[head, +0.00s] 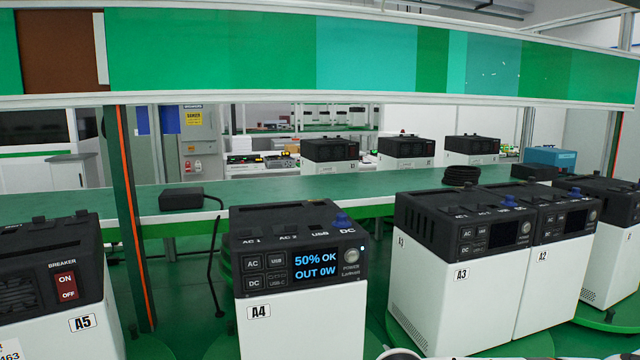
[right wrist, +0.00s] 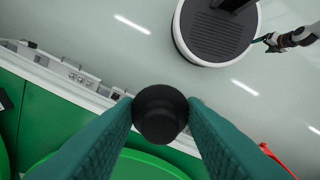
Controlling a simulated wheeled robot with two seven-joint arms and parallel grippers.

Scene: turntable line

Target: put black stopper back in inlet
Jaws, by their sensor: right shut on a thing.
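In the right wrist view my right gripper (right wrist: 160,118) has its two dark green fingers closed on the black stopper (right wrist: 160,112). The stopper's round dark end faces the camera between the fingertips. It appears clear of any unit. My grippers do not show clearly in the head view. The inlet cannot be made out. In the head view unit A4 (head: 303,318) stands in the middle, with a black top and a lit screen (head: 315,266) reading "50% OK OUT 0W". A blue cap (head: 342,221) sits on its top near the DC label.
Unit A5 (head: 60,335) stands at the left, A3 (head: 440,298) and A2 (head: 548,285) at the right. A green bench (head: 270,194) runs behind them, with a black box (head: 190,198) and a coiled black cable (head: 461,176). A dark green post (head: 128,215) rises between A5 and A4.

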